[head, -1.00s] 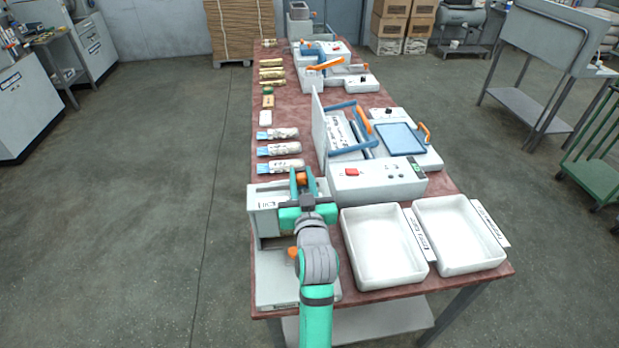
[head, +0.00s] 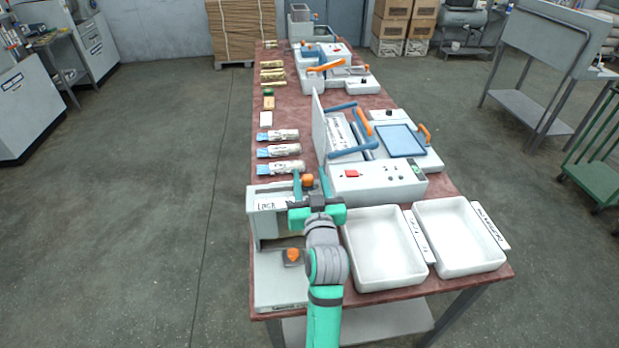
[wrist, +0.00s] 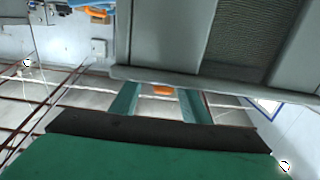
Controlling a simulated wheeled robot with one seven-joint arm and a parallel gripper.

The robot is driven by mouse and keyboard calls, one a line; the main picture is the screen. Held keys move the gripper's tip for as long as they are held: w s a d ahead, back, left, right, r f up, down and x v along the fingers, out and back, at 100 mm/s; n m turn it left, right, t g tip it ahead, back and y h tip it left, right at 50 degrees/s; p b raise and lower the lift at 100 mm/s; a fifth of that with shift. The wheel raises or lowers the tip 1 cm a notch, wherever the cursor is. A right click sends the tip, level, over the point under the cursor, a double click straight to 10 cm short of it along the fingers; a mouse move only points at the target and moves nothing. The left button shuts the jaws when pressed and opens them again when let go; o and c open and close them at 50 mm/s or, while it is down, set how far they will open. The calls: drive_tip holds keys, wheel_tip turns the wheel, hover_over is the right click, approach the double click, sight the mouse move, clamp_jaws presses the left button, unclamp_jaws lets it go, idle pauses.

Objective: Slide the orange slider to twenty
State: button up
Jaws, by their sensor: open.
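A grey machine (head: 262,226) stands at the near left end of the table. An orange knob (head: 308,181) sits at its top right edge, and I take it to be the slider. A second orange knob (head: 293,254) stands on a dark plate on the machine's low base. My gripper (head: 311,177) is open, with one finger on each side of the upper orange knob. In the wrist view an orange piece (wrist: 163,90) shows between the two green fingers, apart from both. No scale or number can be read.
Two white trays (head: 347,222) (head: 420,222) lie right of my arm. A grey box with a red switch (head: 353,173) stands close behind them. Several wrapped spoons (head: 285,167) lie behind the machine on the left.

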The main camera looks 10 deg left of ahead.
drive_tip(key=v, duration=1.1)
drive_tip(key=shift+w+a, duration=0.1)
drive_tip(key=s+d+f+m+h, duration=0.3)
drive_tip(key=s+f+h, duration=0.1)
drive_tip(key=s+f, duration=1.1)
drive_tip(key=s+f+g, duration=0.1)
drive_tip(key=s+f, duration=0.1)
drive_tip(key=s, duration=0.9)
drive_tip(key=s+f+g, duration=0.1)
drive_tip(key=s+f, duration=0.1)
drive_tip(key=s, duration=1)
drive_tip(key=shift+s+d+f, duration=0.15)
drive_tip(key=shift+d+f, duration=0.05)
drive_tip(key=shift+d, duration=0.2)
drive_tip(key=shift+a, duration=0.1)
